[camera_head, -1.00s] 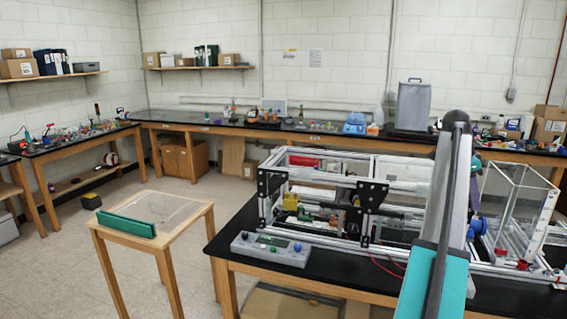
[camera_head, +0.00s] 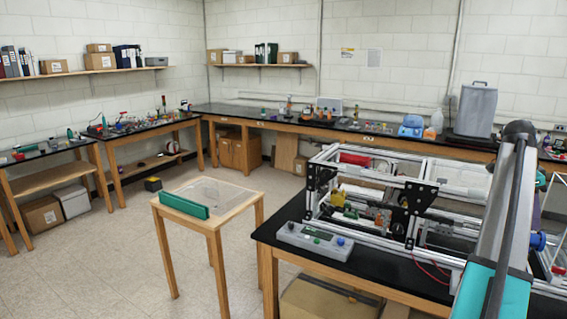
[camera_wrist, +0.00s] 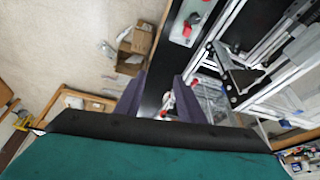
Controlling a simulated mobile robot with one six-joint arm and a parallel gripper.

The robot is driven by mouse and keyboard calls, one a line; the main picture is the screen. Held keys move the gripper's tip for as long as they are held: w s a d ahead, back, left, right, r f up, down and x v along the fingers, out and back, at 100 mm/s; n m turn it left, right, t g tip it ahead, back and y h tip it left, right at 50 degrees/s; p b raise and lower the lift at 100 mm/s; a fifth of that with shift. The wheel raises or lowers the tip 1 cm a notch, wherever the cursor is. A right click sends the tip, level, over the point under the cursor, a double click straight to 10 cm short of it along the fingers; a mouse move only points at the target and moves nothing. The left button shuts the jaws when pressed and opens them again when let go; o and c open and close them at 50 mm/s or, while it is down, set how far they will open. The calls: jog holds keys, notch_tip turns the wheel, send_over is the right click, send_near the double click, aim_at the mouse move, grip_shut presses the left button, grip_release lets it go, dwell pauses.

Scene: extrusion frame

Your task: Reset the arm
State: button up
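My arm (camera_head: 497,235) rises at the right of the head view, in front of the extrusion frame, with teal and grey links. My gripper's end is not clear in the head view. The extrusion frame (camera_head: 425,187) stands on the black bench (camera_head: 277,217). It also shows at the upper right of the wrist view (camera_wrist: 232,75).
A grey control box (camera_head: 314,241) sits at the bench's front left corner. A small wooden table (camera_head: 232,201) with a green-edged piece stands left of the bench. Cardboard boxes (camera_wrist: 133,42) lie below the bench. The floor at left is open.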

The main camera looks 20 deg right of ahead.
jog(key=w+a+f+n+b, duration=0.1)
jog(key=w+a+f, duration=0.3)
jog(key=w+f, duration=0.3)
jog(key=w+a+f+n+y+b, duration=0.1)
jog(key=w+a+f+n, duration=0.1)
jog(key=w+a+f, duration=0.45)
jog(key=w+a+f+n+b, duration=0.1)
jog(key=w+a+f, duration=0.25)
jog(key=f, duration=0.65)
jog(key=w+a+f+n+g+y+b, duration=0.1)
jog(key=w+a+f+n+b, duration=0.15)
jog(key=a+f, duration=1)
jog(key=w+a+f+n+g+b, duration=0.1)
jog(key=w+a+f+n, duration=0.15)
jog(key=a+f, duration=1)
jog(key=s+a+f+n+g+b, duration=0.1)
jog(key=s+a+f+n, duration=0.3)
jog(key=a+f, duration=0.7)
jog(key=s+a+f+n+g+b, duration=0.1)
jog(key=s+a+f+n+b, duration=0.1)
jog(key=s+a+f, duration=0.65)
jog(key=s+a+f+n+t+y+b, duration=0.1)
jog(key=s+a+f+n, duration=1)
jog(key=s+a, duration=0.4)
jog(key=shift+s+a+f, duration=0.4)
jog(key=shift+s+f, duration=0.25)
jog(key=shift+s, duration=0.65)
